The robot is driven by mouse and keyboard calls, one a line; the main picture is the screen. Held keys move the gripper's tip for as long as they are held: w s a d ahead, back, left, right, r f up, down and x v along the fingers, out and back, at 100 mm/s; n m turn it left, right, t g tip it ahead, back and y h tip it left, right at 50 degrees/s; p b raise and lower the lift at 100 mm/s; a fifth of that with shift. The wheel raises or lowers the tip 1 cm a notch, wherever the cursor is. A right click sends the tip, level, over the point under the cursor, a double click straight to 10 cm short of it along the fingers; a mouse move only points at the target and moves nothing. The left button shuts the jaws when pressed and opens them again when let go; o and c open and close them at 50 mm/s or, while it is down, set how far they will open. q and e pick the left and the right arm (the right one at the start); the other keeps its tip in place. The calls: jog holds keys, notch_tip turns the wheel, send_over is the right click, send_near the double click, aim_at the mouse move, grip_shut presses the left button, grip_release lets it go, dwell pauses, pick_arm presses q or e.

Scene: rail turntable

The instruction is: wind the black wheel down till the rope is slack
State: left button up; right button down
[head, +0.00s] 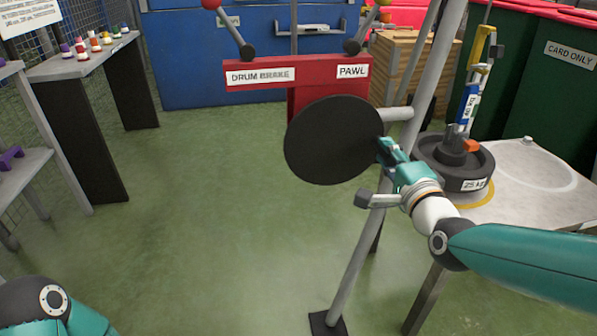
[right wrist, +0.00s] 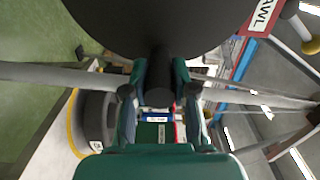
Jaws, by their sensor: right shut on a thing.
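The black wheel (head: 335,140) is a large flat disc in front of a grey tube stand. It fills the top of the right wrist view (right wrist: 155,20). My right gripper (head: 384,148) is at the wheel's right edge. In the right wrist view its fingers (right wrist: 160,88) are shut on a short dark peg (right wrist: 160,72) at the wheel. A dark weight marked 25 KG (head: 455,170) stands on the grey table at the right, with a yellow and blue piece (head: 478,75) rising above it. A thin line (head: 489,12) shows above that piece; its tension is unclear. My left gripper is out of view.
A red panel (head: 310,73) marked DRUM BRAKE and PAWL is behind the wheel, with a lever at each side. Grey stand legs (head: 355,260) run beside my right arm. A shelf (head: 85,65) with small coloured items is at the left. The green floor between is clear.

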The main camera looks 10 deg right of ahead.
jog(key=shift+r, duration=0.45)
jog(key=shift+a+r+n+p, duration=0.15)
jog(key=shift+r+n+p, duration=0.45)
jog(key=shift+r+n, duration=0.45)
jog(key=shift+f+n, duration=0.1)
jog(key=shift+n, duration=0.15)
jog(key=shift+a+r+n+p, duration=0.35)
jog(key=shift+r+n+p, duration=0.4)
jog(key=shift+n, duration=0.25)
jog(key=shift+a+r+n+p, duration=0.55)
jog(key=shift+n+p, duration=0.25)
jog(key=shift+n, duration=0.3)
